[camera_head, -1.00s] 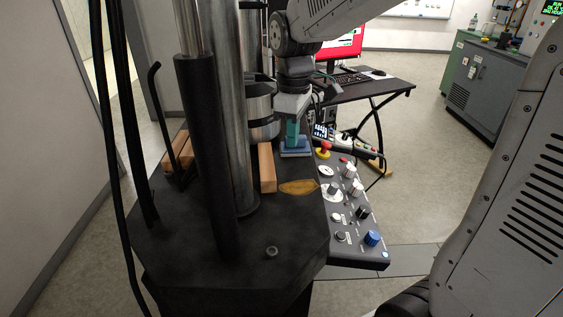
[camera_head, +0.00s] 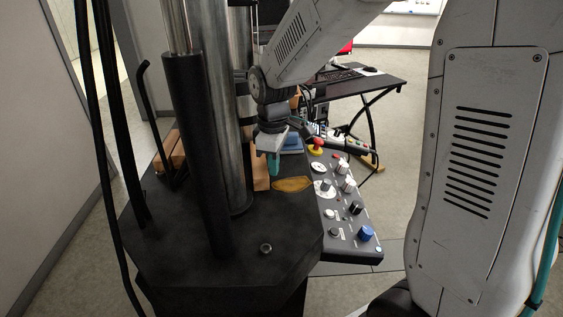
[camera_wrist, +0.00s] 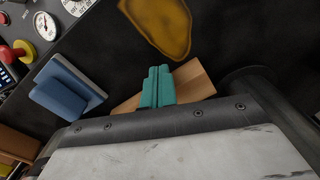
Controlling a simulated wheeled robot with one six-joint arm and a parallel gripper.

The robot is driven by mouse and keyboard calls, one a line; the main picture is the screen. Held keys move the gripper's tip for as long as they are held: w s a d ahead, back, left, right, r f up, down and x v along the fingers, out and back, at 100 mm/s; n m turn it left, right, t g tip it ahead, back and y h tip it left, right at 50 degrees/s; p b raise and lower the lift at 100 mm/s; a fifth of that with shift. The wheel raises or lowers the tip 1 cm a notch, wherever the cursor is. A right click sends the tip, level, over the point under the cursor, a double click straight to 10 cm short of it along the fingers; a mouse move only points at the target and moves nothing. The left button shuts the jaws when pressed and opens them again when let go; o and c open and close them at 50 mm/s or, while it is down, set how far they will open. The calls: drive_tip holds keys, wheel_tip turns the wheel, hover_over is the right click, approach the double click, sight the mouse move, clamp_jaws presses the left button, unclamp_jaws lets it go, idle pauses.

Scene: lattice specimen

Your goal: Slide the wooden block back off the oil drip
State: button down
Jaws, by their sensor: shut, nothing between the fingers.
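The wooden block (camera_head: 260,176) lies on the dark machine table beside the metal column. The oil drip (camera_head: 293,184) is a flat amber-brown patch just to its right; I cannot tell if their edges overlap. In the wrist view the block (camera_wrist: 194,82) lies slantwise behind the fingers, and the drip (camera_wrist: 163,26) is above it, very close to its edge. My gripper (camera_head: 274,166) points down with teal fingers shut and empty, at the block's side. In the wrist view the fingers (camera_wrist: 157,86) cover the block's middle; contact is unclear.
A blue block-like piece (camera_wrist: 68,88) lies on the table near the block. The control panel (camera_head: 346,207) with knobs and a red-and-yellow stop button (camera_head: 317,146) borders the right side. The column (camera_head: 237,110) stands close on the left. The table's front is mostly clear.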

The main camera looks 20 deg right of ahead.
sight(255, 162)
drive_tip(key=shift+w+a, duration=0.1)
drive_tip(key=shift+a, duration=0.1)
drive_tip(key=w+a, duration=0.3)
drive_tip(key=shift+w+a, duration=0.1)
drive_tip(key=shift+a, duration=0.25)
drive_tip(key=shift+d, duration=0.15)
drive_tip(key=s+d, duration=0.2)
drive_tip(key=d, duration=0.1)
drive_tip(key=shift+s+r, duration=0.1)
drive_tip(key=shift+s, duration=0.3)
wheel_tip(255, 162, up, 10)
drive_tip(key=s+d+m, duration=0.1)
drive_tip(key=s+m, duration=0.2)
drive_tip(key=s, duration=0.6)
drive_tip(key=s+d+r+m+t, duration=0.1)
drive_tip(key=s+d+m, duration=0.1)
drive_tip(key=s, duration=0.7)
drive_tip(key=s+d+m, duration=0.1)
drive_tip(key=s+m, duration=0.4)
drive_tip(key=s, duration=0.4)
drive_tip(key=shift+d+r, duration=0.15)
drive_tip(key=shift+r, duration=0.1)
